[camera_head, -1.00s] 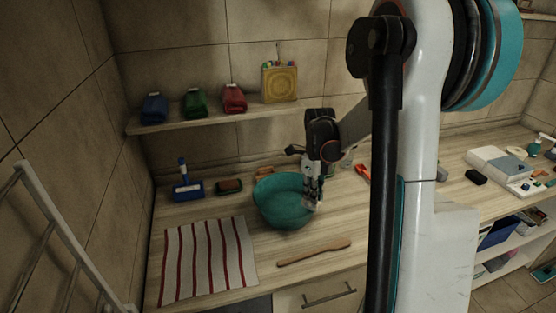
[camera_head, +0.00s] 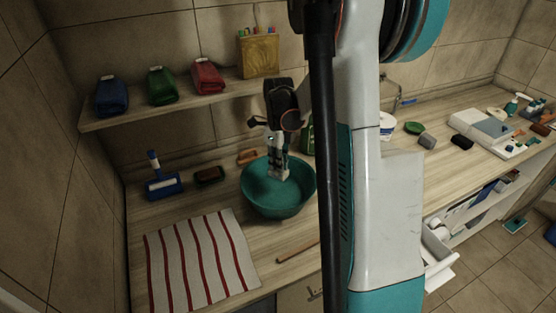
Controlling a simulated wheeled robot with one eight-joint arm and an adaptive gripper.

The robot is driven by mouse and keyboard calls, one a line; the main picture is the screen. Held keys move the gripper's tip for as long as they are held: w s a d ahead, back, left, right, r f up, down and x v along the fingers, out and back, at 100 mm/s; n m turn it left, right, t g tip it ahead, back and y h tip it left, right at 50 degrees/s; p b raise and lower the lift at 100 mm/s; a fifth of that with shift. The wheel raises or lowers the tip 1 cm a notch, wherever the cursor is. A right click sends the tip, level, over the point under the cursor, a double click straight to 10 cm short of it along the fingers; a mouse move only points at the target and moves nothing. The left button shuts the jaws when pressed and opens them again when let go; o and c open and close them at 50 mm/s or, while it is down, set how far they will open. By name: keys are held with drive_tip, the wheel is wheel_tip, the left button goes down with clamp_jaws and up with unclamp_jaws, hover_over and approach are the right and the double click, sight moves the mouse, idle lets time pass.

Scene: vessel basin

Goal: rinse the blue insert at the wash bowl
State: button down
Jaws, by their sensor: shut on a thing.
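The teal wash bowl (camera_head: 276,208) stands on the wooden counter, just right of the striped cloth. My gripper (camera_head: 279,173) points down into the bowl, with its fingertips inside the rim, over the bowl's back part. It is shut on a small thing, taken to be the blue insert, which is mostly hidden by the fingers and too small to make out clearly. I cannot tell whether it touches the bowl.
A red-striped cloth (camera_head: 199,265) lies at the front left. A blue brush holder (camera_head: 163,185) and a dark sponge (camera_head: 209,175) sit behind it. A wooden stick (camera_head: 298,252) lies in front of the bowl. A shelf (camera_head: 190,103) with rolled towels hangs above.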

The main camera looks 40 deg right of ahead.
drive_tip(key=shift+f+b, duration=2.9)
drive_tip(key=shift+f, duration=2.25)
drive_tip(key=shift+r, duration=0.1)
drive_tip(key=shift+r+p, duration=3.8)
drive_tip(key=shift+r, duration=2.55)
drive_tip(key=shift+r, duration=0.1)
